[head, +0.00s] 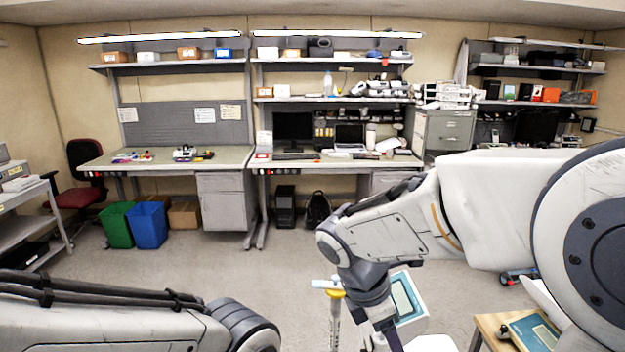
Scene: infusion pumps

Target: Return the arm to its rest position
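My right arm (385,235) reaches in from the right and bends down at the elbow. Its lower part runs out of the bottom edge, and the gripper fingers do not show. My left arm (120,320) lies low across the bottom left, and its gripper is out of view. A white and teal infusion pump (408,300) is just right of my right forearm, partly hidden by it. A pole (335,318) with a light blue top and a yellow collar stands just left of that forearm. Another teal-faced pump (534,333) lies on a wooden table at the lower right.
The wooden table (488,327) is partly hidden by my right arm. Workbenches (225,158) with shelves line the back wall. Green (117,226) and blue (147,226) bins and a red chair (78,195) stand at the left. The middle floor (240,265) is clear.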

